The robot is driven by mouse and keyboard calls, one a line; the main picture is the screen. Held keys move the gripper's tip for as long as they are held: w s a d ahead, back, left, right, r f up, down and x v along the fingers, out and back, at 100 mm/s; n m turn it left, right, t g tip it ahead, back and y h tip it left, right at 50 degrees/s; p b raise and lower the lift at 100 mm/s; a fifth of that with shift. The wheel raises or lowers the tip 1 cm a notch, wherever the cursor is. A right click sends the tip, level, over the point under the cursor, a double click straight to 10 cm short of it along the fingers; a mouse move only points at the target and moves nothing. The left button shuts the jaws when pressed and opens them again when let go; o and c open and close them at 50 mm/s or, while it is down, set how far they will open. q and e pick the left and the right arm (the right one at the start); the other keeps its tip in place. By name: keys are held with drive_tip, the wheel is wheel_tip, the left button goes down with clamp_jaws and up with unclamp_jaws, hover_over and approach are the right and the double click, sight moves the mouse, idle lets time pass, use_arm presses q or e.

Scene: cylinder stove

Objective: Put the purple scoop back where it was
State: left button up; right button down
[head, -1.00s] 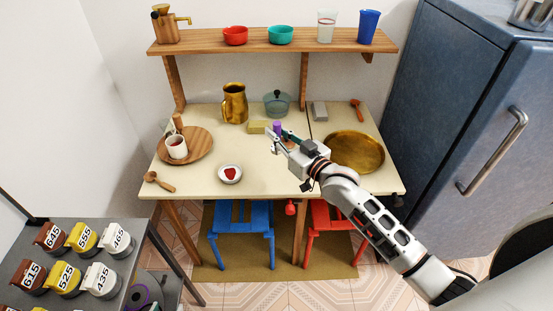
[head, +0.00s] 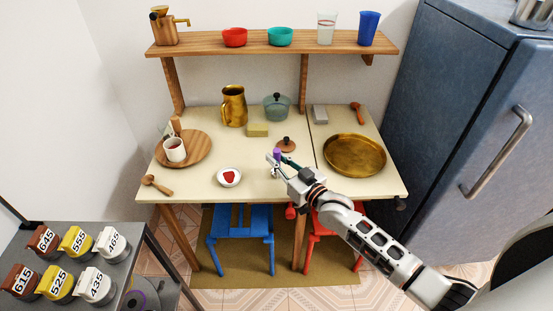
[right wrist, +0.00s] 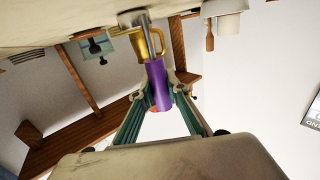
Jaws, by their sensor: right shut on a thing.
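The purple scoop (head: 277,154) is in my right gripper (head: 278,166), which is shut on its handle over the middle of the table. In the right wrist view, the purple handle (right wrist: 158,86) sits between the fingers of my right gripper (right wrist: 161,98). The scoop's metal end points away from the gripper, close to the tabletop; I cannot tell whether it touches. My left gripper is not in view.
A brown disc with a knob (head: 286,145) lies just behind the gripper, and a yellow block (head: 257,130) beyond it. The front middle of the table (head: 255,188) is clear.

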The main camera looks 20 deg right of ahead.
drive_tip(key=shift+f, duration=0.1)
drive_tip(key=c, duration=2)
unclamp_jaws()
drive_tip(key=shift+o, duration=0.2)
drive_tip(key=v, duration=1.2)
drive_tip(key=s+a+f+g+h, duration=0.3)
drive_tip(key=s+f+g, duration=0.3)
drive_tip(key=s+f, duration=1)
drive_tip(key=s+a, duration=0.1)
drive_tip(key=s, duration=0.3)
drive_tip(key=shift+s+f+p, duration=0.25)
drive_tip(key=shift+f+p, duration=0.05)
drive_tip(key=shift+f, duration=0.1)
